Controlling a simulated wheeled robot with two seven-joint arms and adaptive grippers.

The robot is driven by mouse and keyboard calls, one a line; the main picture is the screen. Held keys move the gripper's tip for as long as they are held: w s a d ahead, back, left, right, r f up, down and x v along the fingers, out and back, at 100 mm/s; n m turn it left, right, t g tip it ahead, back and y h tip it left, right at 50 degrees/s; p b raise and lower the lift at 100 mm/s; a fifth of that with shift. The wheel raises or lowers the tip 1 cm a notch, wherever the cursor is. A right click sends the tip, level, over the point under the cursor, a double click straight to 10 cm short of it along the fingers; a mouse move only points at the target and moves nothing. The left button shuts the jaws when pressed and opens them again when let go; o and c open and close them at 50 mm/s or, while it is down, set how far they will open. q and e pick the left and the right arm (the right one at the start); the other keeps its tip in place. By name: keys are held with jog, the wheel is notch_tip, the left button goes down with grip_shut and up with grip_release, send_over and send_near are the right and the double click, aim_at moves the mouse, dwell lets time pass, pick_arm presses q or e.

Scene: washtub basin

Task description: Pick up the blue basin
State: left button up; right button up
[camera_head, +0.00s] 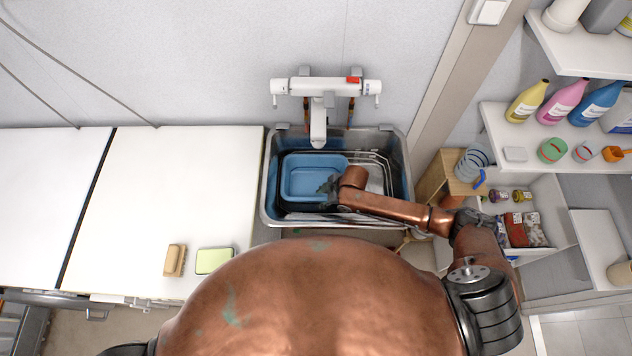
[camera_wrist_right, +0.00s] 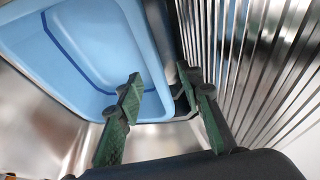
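The blue basin (camera_head: 300,181) sits inside the metal sink, in the left half of it. In the right wrist view the basin (camera_wrist_right: 105,50) fills the upper left, with a dark blue line along its inside. My right gripper (camera_head: 328,186) is at the basin's right side. In the wrist view its two green fingers (camera_wrist_right: 160,76) are apart, one in front of the basin's inside near a corner and the other beyond the rim, beside the wire rack. I see no clear contact with the wall. My left gripper is not in view.
The metal sink (camera_head: 268,203) encloses the basin, with a wire rack (camera_head: 378,178) on its right. A white faucet (camera_head: 318,125) overhangs the back. Shelves with bottles stand right.

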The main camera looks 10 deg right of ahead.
aim_at(316, 199)
jog(key=x, duration=0.6)
jog(key=shift+w+a, duration=0.3)
jog(key=shift+w, duration=0.1)
jog(key=shift+c, duration=0.6)
grip_shut()
